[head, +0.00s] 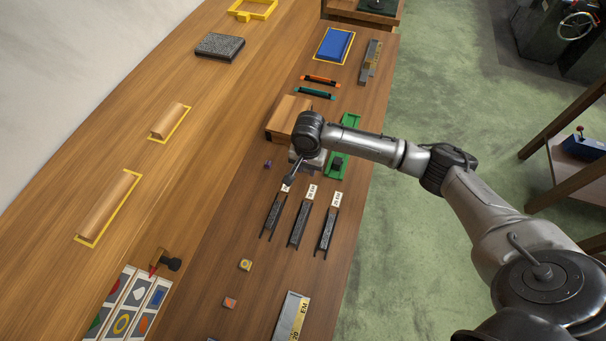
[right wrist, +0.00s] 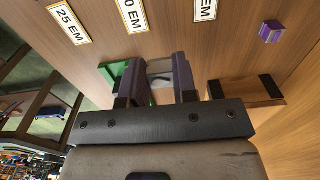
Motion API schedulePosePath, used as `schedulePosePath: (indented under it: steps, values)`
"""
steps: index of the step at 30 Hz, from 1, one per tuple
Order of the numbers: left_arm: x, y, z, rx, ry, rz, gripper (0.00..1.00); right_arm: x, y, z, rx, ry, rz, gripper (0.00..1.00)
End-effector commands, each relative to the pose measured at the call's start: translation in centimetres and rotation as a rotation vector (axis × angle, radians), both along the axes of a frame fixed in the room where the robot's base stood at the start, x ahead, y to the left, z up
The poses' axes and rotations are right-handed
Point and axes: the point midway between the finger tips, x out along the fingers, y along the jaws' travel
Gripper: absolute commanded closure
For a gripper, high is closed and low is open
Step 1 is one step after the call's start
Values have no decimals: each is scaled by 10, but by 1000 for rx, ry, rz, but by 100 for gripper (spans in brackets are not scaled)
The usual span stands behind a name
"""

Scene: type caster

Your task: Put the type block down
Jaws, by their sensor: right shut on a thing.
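Three dark narrow racks (head: 299,226) with EM labels lie just nearer than the gripper. My left gripper is not in view.
A small purple block (head: 267,164) lies left of the gripper. A dark piece (head: 337,164) sits in the green tray. Farther back are teal and orange bars (head: 320,80) and a blue slab (head: 334,45).

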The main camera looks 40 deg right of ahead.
Motion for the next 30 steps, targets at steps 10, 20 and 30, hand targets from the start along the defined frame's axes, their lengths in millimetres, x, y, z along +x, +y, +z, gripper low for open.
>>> schedulePosePath:
  steps: [10,20,30]
  values:
    - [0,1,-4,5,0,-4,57,16,3,-12,0,0,0,98]
    - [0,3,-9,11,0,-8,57,15,3,-48,0,1,0,98]
    - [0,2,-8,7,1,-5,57,15,3,-50,-1,0,0,98]
